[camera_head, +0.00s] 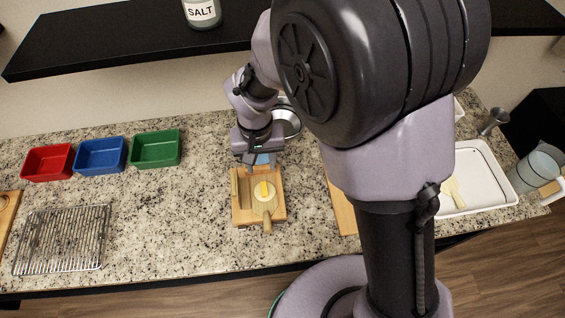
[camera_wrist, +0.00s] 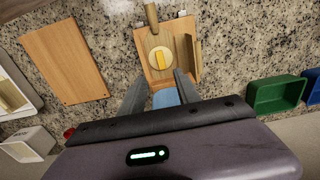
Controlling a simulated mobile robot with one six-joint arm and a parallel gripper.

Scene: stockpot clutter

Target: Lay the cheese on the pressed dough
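The pressed dough appears as a pale round disc (camera_head: 257,197) on a wooden board with raised side pieces (camera_head: 279,210). The yellow strip of cheese (camera_head: 264,189) lies on the disc, and the wrist view shows both cheese (camera_wrist: 160,60) and disc (camera_wrist: 152,57). My gripper (camera_wrist: 161,73) is open, its two grey fingers apart with nothing gripped between them. It is over the board's back edge, just behind the disc. A blue piece (camera_wrist: 166,98) shows between the fingers; I cannot tell what it is or whether it touches them.
A wooden handle (camera_head: 267,224) sticks out at the board's front. Red (camera_head: 47,162), blue (camera_head: 101,156) and green (camera_head: 156,149) trays and a wire rack (camera_head: 62,240) stand left. A white tray (camera_head: 477,180) stands right. A black shelf (camera_head: 130,38) hangs above.

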